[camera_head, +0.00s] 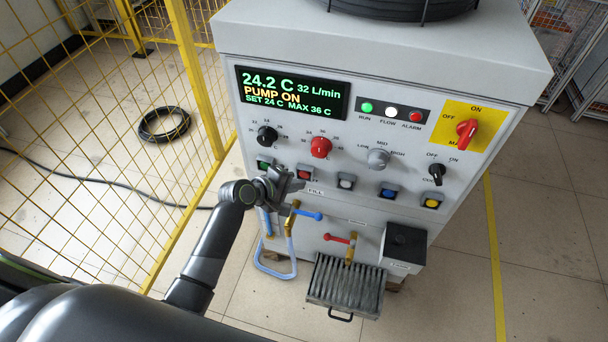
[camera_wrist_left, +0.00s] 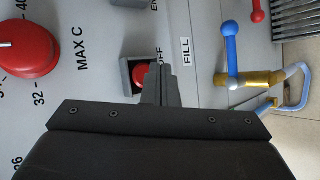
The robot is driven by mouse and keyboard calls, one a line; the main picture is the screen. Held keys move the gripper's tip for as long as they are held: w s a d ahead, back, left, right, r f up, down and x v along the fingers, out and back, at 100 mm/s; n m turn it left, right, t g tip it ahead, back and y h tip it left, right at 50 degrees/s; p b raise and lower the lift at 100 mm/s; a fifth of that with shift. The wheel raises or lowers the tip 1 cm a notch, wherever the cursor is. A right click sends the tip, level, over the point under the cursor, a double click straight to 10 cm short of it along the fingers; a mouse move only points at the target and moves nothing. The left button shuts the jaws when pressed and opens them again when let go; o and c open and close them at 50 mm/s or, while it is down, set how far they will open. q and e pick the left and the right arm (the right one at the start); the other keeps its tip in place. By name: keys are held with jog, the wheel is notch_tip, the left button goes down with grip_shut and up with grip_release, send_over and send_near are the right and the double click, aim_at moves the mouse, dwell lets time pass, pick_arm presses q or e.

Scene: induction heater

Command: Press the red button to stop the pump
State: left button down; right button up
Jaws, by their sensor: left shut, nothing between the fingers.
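The red button (camera_head: 304,174) sits in a small grey square housing on the cabinet's front panel, in the row of push buttons. My left gripper (camera_head: 291,182) is shut and empty, just at the lower left of the red button. In the left wrist view the red button (camera_wrist_left: 140,73) shows beside the shut fingertips (camera_wrist_left: 163,72), which cover part of its housing. I cannot tell whether the fingertips touch it. My right gripper is not in view.
A green button (camera_head: 264,163) is left of the red one, a white button (camera_head: 346,181) right. Below are a blue-handled valve (camera_head: 308,215), a red-handled valve (camera_head: 336,238) and a metal grate (camera_head: 345,287). A yellow mesh fence (camera_head: 190,85) stands at left.

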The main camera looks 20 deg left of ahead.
pick_arm(q)
jog(key=shift+w, duration=0.15)
dwell(0.3)
jog(key=shift+w, duration=0.25)
jog(key=shift+w, duration=0.55)
dwell(0.8)
jog(key=shift+s+r, duration=0.1)
jog(key=shift+s+p, duration=0.6)
jog(key=shift+p, duration=0.15)
jog(key=shift+s, duration=0.2)
